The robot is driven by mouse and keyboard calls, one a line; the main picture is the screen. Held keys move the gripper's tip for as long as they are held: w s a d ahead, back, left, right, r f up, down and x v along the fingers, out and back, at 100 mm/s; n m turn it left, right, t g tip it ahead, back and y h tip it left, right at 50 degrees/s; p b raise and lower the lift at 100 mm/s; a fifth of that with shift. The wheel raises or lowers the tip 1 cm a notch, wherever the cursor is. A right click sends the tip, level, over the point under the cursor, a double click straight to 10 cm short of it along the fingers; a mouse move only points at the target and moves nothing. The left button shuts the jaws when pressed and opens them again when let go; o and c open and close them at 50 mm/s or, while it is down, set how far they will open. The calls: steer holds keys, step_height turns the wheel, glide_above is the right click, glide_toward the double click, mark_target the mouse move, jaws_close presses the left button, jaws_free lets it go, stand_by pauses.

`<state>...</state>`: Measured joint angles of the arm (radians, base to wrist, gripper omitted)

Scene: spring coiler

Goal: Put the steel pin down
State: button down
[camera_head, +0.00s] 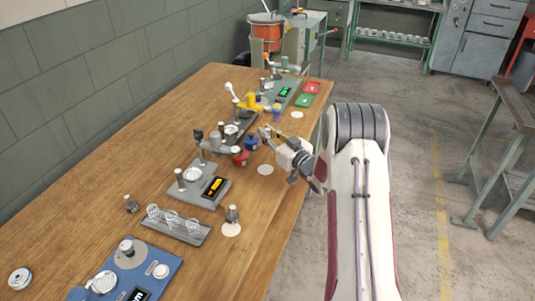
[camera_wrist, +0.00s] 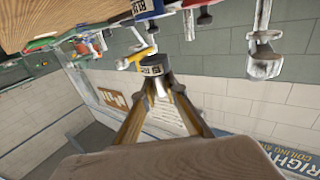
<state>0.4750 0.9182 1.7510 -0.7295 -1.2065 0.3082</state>
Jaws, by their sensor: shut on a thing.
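The steel pin (camera_wrist: 152,67), a small grey metal piece with a dark lettered band, is between the fingertips of my gripper (camera_wrist: 160,88) in the wrist view. My gripper's fingers are shut on it. In the head view my gripper (camera_head: 267,134) is over the right side of the bench, beside the red and blue weights; the pin is too small to make out clearly there.
A green device (camera_head: 282,92) stands farther back.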

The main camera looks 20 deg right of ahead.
mark_target(282, 173)
steer(key=shift+f, duration=1.5)
steer(key=shift+f, duration=0.1)
steer(key=shift+f, duration=2.2)
steer(key=shift+f, duration=0.2)
steer(key=c, duration=2.1)
jaws_free()
steer(key=shift+s, duration=0.15)
steer(key=shift+s+d+f, duration=0.1)
steer(key=shift+s+d, duration=0.25)
steer(key=shift+s, duration=0.85)
steer(key=shift+s+d+f, duration=0.1)
steer(key=shift+s+d, duration=0.2)
steer(key=shift+s, duration=0.95)
steer(key=shift+s+d+f, duration=0.1)
steer(key=shift+s+d, duration=0.25)
steer(key=shift+s, duration=0.85)
